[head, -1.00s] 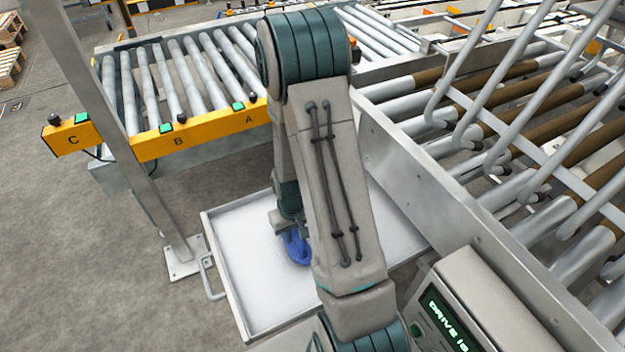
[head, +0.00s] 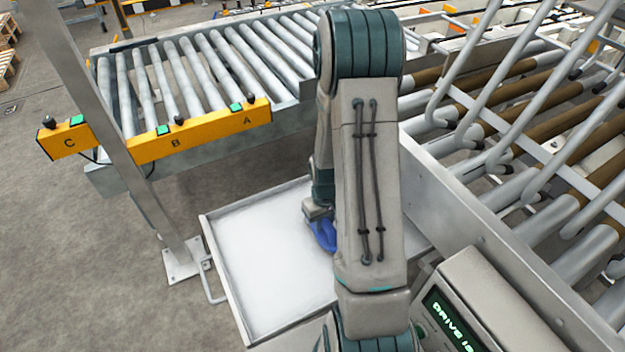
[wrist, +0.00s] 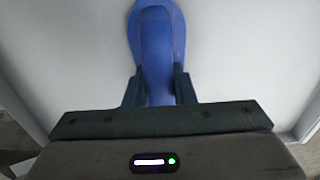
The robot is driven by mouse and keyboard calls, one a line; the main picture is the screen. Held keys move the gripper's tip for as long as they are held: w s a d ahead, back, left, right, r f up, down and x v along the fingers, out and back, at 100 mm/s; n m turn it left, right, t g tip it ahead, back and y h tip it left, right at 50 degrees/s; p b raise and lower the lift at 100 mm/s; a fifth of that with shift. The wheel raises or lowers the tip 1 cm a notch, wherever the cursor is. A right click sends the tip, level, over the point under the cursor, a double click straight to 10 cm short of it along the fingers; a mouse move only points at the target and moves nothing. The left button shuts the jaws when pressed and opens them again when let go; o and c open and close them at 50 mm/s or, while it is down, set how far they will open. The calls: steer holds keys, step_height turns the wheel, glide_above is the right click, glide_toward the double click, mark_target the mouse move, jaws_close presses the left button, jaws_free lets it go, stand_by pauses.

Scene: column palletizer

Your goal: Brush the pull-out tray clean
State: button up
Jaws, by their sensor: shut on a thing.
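The pull-out tray (head: 265,270) is a shallow pale metal tray with a raised rim, low beside the roller conveyor. Its visible floor looks plain and whitish; I cannot make out any debris. A blue brush (head: 322,236) is over the tray, right of its middle. In the wrist view the brush (wrist: 158,45) points away from my gripper (wrist: 160,88), with its narrow end between the two dark fingers. My gripper is shut on it. My arm hides the right part of the tray in the head view. I cannot tell whether the brush touches the tray floor.
A roller conveyor (head: 470,220) with bent metal bars runs along the right. Another roller table (head: 190,75) with an orange button panel (head: 200,132) stands behind. A metal post (head: 115,120) rises left of the tray. A control box with a green display (head: 450,318) is at front right.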

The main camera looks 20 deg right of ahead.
step_height(320, 180, up, 4)
steer(key=shift+a+r+p, duration=0.15)
steer(key=shift+p, duration=0.65)
steer(key=shift+r+p, duration=1.4)
steer(key=shift+r, duration=0.7)
